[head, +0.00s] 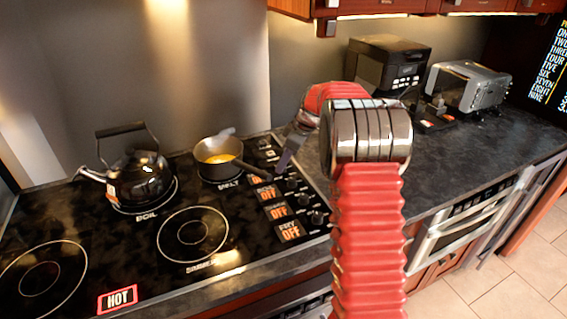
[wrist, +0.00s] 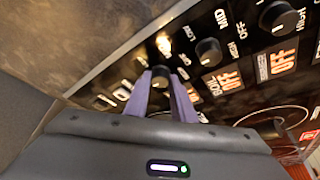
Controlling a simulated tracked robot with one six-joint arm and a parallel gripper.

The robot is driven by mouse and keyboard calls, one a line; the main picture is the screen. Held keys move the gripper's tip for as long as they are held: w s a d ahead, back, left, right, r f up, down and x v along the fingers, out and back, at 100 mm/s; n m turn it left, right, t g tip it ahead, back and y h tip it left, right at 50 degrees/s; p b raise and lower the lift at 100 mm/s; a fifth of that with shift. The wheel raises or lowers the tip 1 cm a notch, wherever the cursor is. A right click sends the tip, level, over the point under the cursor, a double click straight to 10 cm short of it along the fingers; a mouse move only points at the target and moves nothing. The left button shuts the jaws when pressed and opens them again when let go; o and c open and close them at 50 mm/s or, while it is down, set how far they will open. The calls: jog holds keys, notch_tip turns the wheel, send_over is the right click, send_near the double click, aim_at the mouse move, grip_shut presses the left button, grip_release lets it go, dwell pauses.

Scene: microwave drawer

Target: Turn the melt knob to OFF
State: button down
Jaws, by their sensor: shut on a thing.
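The melt knob (wrist: 160,75), a small dark round knob, sits between the two purple fingers of my gripper (wrist: 161,92) in the wrist view. The fingers are shut on it. In the head view my gripper (head: 284,164) reaches down to the far end of the stove's control panel and hides this knob. The melt display (head: 257,180) shows only as an orange sliver beside the gripper, so its setting cannot be read. The knob's pointer is not clear in either view.
The boil knob (wrist: 208,51) and another knob (wrist: 279,17) stand close by, with displays reading OFF. A pan (head: 217,158) with yellow contents sits on the melt burner, its handle near my gripper. A kettle (head: 139,178) stands left. A HOT sign (head: 118,299) is lit.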

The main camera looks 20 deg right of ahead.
jog(key=c, duration=1.5)
grip_release()
jog(key=shift+r, duration=0.15)
jog(key=v, duration=1.3)
jog(key=shift+s+d+r, duration=0.15)
jog(key=shift+d, duration=0.05)
